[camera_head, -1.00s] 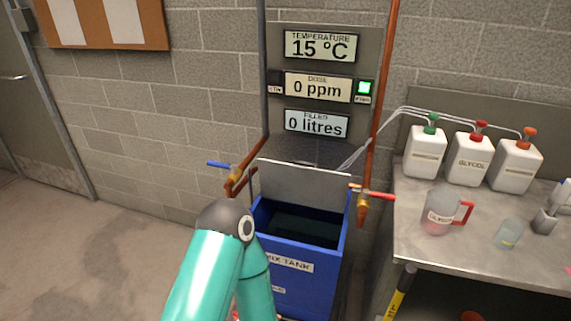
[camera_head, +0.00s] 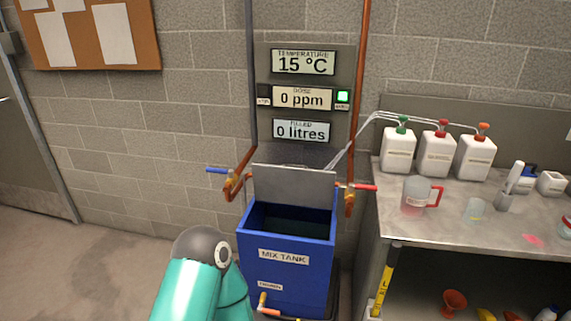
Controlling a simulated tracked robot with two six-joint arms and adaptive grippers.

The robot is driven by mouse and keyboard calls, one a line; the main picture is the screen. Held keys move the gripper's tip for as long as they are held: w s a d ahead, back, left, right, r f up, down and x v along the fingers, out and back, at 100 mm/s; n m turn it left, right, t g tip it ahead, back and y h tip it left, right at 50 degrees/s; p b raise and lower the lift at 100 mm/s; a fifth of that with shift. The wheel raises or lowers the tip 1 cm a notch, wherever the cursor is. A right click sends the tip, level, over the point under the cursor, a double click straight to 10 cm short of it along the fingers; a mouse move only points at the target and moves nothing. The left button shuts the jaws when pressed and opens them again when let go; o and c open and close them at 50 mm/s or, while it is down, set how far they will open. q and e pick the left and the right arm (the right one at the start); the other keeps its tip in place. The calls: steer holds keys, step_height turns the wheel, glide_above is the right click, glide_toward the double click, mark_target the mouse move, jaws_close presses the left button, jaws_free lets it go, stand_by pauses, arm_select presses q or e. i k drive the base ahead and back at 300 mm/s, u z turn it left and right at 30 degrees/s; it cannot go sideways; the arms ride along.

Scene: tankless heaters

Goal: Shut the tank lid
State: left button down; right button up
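The blue mix tank (camera_head: 284,275) stands on the floor against the wall, with its top open and a dark inside. Its grey lid (camera_head: 293,187) stands upright along the tank's back edge, between the pipes. My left arm, teal with a dark grey joint, comes in at the bottom left, in front of and to the left of the tank. Neither of my grippers shows in the view.
A blue-handled valve (camera_head: 219,171) and a red-handled valve (camera_head: 360,187) flank the lid. A yellow-labelled tool (camera_head: 384,278) leans at the bench's front.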

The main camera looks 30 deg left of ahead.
mark_target(291, 184)
steer(key=z, duration=0.1)
steer(key=i, duration=0.95)
steer(key=u, duration=0.05)
